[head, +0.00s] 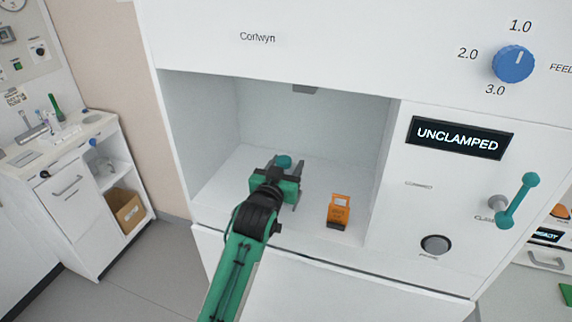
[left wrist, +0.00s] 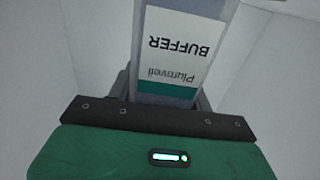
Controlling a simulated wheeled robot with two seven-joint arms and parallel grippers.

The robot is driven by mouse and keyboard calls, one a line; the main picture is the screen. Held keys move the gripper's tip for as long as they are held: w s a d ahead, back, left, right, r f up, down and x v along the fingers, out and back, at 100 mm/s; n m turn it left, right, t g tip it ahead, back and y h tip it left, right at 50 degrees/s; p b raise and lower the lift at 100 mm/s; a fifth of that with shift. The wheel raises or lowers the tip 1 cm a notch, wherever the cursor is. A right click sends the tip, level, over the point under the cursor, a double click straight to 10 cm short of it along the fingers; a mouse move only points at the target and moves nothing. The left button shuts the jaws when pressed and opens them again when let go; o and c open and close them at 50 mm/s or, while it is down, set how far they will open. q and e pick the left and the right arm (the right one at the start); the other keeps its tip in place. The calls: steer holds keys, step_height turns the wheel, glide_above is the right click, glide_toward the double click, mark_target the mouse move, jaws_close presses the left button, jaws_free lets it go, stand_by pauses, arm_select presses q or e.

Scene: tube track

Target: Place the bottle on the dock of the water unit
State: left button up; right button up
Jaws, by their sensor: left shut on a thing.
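The bottle shows large in the left wrist view (left wrist: 185,20), with a white and teal label that reads BUFFER upside down. In the head view only its teal cap (head: 284,161) shows clearly; my gripper hides the rest. My left gripper (head: 285,181) is shut on the bottle and holds it inside the open bay of the white water unit (head: 200,45). I cannot tell whether the bottle touches the bay floor. No dock can be made out for sure; the arm covers part of the floor. My right gripper is not in view.
An orange block (head: 339,211) stands on the bay floor right of my gripper. A grey nozzle (head: 305,89) hangs from the bay ceiling. Right of the bay are a display (head: 458,138) reading UNCLAMPED, a teal lever (head: 517,201) and a round button (head: 435,245).

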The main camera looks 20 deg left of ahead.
arm_select(q)
steer(key=o, duration=0.7)
steer(key=shift+f, duration=0.2)
steer(key=o, duration=0.3)
steer(key=shift+o, duration=0.6)
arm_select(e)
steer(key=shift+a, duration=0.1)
arm_select(q)
steer(key=shift+r, duration=0.15)
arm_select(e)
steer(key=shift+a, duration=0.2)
arm_select(q)
steer(key=shift+s, duration=0.2)
steer(key=s+b, duration=0.3)
steer(key=s, duration=0.8)
steer(key=shift+s+a, duration=0.2)
steer(key=shift+s, duration=0.1)
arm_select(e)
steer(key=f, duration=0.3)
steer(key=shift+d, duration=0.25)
